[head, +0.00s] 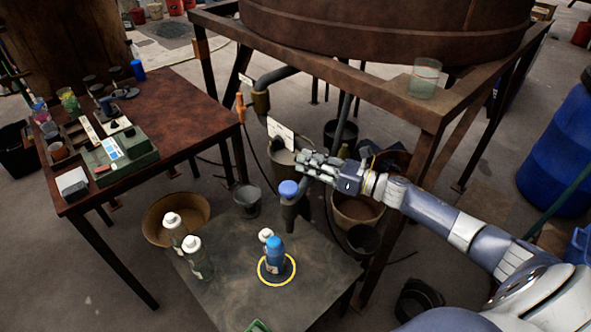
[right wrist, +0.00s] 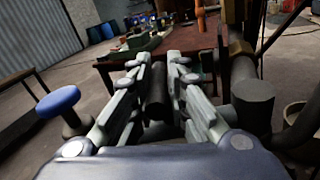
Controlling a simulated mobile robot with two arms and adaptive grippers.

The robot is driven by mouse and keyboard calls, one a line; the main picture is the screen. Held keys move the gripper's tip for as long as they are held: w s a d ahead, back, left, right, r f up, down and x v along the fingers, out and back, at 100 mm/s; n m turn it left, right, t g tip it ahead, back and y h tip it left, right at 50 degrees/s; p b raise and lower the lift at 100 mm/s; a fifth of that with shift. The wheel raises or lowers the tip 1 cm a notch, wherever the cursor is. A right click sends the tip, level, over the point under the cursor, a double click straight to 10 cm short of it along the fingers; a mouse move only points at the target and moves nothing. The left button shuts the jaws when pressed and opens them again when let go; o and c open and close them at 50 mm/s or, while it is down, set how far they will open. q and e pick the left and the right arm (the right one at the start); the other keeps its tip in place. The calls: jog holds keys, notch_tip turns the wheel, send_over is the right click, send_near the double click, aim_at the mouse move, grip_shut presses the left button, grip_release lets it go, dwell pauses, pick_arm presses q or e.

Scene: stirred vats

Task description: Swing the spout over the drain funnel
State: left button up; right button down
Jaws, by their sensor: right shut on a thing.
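My right gripper (head: 306,166) reaches in from the right under the vat stand. It is shut on a dark round bar (right wrist: 157,92), seen between its fingers in the right wrist view. The bar seems to belong to the spout pipework, though the joint is hidden. A blue knob (head: 289,188) on a dark, downward-pointing pipe piece (head: 292,213) is just below the fingertips. The knob also shows left of the fingers in the wrist view (right wrist: 58,101). I cannot tell the drain funnel with certainty among the vessels below. My left gripper is not in view.
A low table (head: 225,292) holds white-capped bottles (head: 198,258) and a blue bottle (head: 275,252) inside a yellow ring (head: 277,281). A tan bowl (head: 160,222) and buckets (head: 247,202) stand around it. A glass beaker (head: 424,80) stands on the vat frame (head: 435,113).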

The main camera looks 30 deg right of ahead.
jog(key=shift+s+d+g+y+b, duration=0.15)
jog(key=shift+g+y+b, duration=0.15)
jog(key=shift+y, duration=0.1)
jog(key=c, duration=1.5)
grip_release()
jog(key=shift+d, duration=0.1)
jog(key=shift+c, duration=0.2)
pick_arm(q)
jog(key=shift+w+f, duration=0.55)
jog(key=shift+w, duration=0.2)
pick_arm(e)
jog(key=shift+s, duration=0.1)
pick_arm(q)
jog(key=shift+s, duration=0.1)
pick_arm(e)
jog(key=shift+s+r, duration=0.1)
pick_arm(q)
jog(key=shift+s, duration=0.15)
pick_arm(e)
jog(key=v, duration=1.2)
